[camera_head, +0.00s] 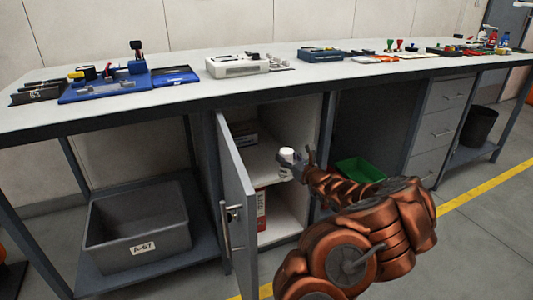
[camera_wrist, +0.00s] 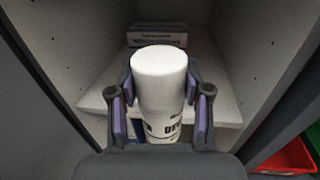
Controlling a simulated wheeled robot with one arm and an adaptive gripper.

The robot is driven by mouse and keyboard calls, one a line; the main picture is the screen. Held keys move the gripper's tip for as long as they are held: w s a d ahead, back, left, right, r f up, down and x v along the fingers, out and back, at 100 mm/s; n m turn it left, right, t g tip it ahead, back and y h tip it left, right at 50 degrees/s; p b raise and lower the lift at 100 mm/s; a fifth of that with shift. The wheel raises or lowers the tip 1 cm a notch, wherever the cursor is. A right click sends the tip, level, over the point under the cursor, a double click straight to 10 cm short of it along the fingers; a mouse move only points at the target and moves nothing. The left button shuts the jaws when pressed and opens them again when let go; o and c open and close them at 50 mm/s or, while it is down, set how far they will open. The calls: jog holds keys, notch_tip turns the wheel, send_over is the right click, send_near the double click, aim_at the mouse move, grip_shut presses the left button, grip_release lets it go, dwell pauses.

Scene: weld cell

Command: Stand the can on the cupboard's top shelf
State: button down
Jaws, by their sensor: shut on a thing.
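My gripper (camera_wrist: 160,115) is shut on the white can (camera_wrist: 159,66), which has dark lettering low on its side. The can is upright in the wrist view, with one finger pad on each side. In the head view the can (camera_head: 287,155) shows small at the tip of my gripper (camera_head: 296,165), at the cupboard's opening. The cupboard (camera_head: 284,110) stands under the bench with its grey door (camera_head: 237,215) swung open. Its top shelf (camera_head: 255,165) is pale and lies behind the can. I cannot tell whether the can is over the shelf edge.
Boxes (camera_wrist: 157,37) stand at the back of the top shelf. A red and white box (camera_head: 261,210) stands in the lower compartment. The open door is to the left of my arm. A green bin (camera_head: 360,170) is to the right, and a grey crate (camera_head: 138,222) to the left.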

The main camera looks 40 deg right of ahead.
jog(key=shift+w+d+f+b, duration=0.6)
jog(key=shift+w+f+b, duration=0.25)
jog(key=shift+w, duration=1.1)
jog(key=shift+w+d+f+b, duration=0.6)
jog(key=shift+w+f+b, duration=0.3)
jog(key=shift+w, duration=1.05)
jog(key=shift+w+d+f+b, duration=0.65)
jog(key=shift+w+b, duration=0.3)
jog(key=shift+w, duration=1)
jog(key=c, duration=0.5)
grip_release()
jog(key=shift+f, duration=0.1)
